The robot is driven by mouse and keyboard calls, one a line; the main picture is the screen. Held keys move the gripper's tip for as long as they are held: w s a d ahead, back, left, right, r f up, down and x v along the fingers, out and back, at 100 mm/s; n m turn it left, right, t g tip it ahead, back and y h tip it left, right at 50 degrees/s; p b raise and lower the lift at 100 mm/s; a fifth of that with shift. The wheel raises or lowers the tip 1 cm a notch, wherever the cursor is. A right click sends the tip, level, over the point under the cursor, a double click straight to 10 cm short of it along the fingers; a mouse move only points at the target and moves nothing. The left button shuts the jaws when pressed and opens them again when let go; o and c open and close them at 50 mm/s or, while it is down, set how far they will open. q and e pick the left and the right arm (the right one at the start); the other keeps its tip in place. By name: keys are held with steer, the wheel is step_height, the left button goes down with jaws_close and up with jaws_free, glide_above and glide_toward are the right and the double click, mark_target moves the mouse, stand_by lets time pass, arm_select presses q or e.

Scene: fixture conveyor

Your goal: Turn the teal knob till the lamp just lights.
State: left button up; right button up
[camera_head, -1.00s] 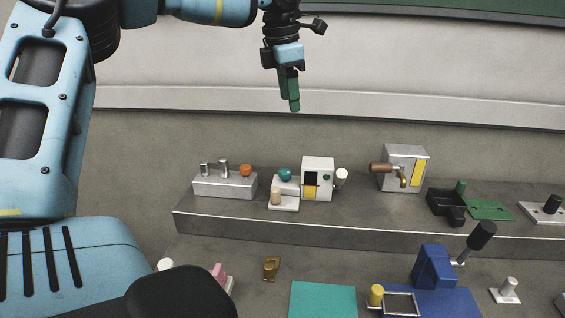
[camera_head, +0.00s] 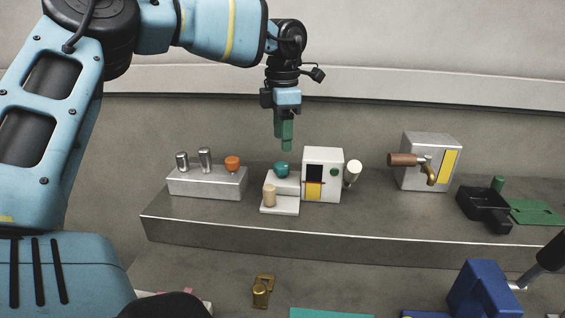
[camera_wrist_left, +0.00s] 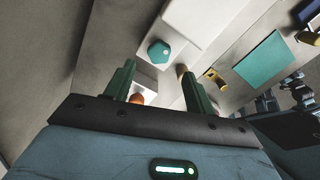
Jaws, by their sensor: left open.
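The teal knob (camera_head: 282,169) sits on top of the low step of a small white fixture (camera_head: 322,174) on the grey shelf. It also shows in the left wrist view (camera_wrist_left: 159,52), beyond and between the fingertips. My left gripper (camera_head: 286,148) points down just above the knob, apart from it. Its green fingers are open and empty in the left wrist view (camera_wrist_left: 155,76). I cannot tell which part is the lamp. My right gripper is not in view.
A tan peg (camera_head: 269,195) stands on the fixture's front step, and a white lever (camera_head: 352,173) is at its right. A grey block (camera_head: 207,183) with two metal pegs and an orange knob (camera_head: 232,163) stands to the left. A metal box with a tap (camera_head: 430,161) is farther right.

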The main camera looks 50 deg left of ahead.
mark_target(282, 164)
arm_select(q)
step_height(282, 164, down, 7)
steer(key=shift+f, duration=0.15)
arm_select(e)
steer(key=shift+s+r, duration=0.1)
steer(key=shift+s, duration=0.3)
arm_select(q)
steer(key=shift+c, duration=0.4)
steer(key=c, duration=0.9)
steer(key=shift+f+n, duration=0.15)
steer(key=shift+n, duration=0.15)
steer(key=shift+n+b, duration=0.7)
steer(key=shift+b, duration=0.15)
steer(key=shift+n, duration=0.3)
steer(key=o, duration=1)
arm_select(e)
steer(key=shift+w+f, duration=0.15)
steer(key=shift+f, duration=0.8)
